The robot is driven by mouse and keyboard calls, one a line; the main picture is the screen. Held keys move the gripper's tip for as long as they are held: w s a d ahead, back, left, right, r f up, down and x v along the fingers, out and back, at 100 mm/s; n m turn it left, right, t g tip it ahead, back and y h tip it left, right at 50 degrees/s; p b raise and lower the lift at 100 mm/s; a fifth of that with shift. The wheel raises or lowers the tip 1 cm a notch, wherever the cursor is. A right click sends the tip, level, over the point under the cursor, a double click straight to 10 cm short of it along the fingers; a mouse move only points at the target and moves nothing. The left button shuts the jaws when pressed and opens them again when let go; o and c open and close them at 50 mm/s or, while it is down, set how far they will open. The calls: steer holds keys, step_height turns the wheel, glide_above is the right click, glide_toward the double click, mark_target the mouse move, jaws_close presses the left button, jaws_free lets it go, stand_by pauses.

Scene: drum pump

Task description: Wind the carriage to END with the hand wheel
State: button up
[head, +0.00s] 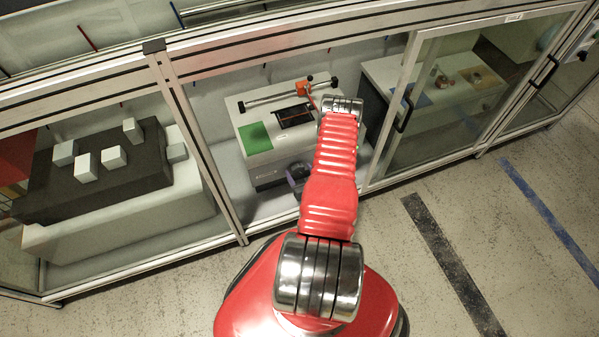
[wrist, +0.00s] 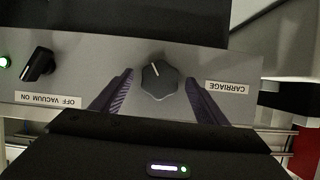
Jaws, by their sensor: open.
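A dark faceted hand wheel (wrist: 160,79) with a white pointer line sits on a grey panel (wrist: 110,60), beside an upside-down CARRIAGE label (wrist: 227,87). In the wrist view the line points nearly straight up, slightly left. My gripper (wrist: 159,77) is open, one finger on each side of the wheel, with gaps between them and it. In the head view my gripper (head: 298,175) is at the front of a white machine (head: 270,176); the wheel cannot be made out there. An orange carriage (head: 303,88) is on the rail at the machine's back. No END mark is readable.
A black vacuum switch (wrist: 38,64) and a green lamp (wrist: 4,62) are left of the wheel. A green pad (head: 255,138) and a dark framed plate (head: 295,115) lie on the machine top. A metal frame post (head: 200,140) stands left of the machine; a glass door (head: 450,90) is right.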

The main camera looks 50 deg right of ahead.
steer(key=shift+w+d, duration=0.1)
steer(key=shift+w, duration=0.05)
steer(key=c, duration=1.1)
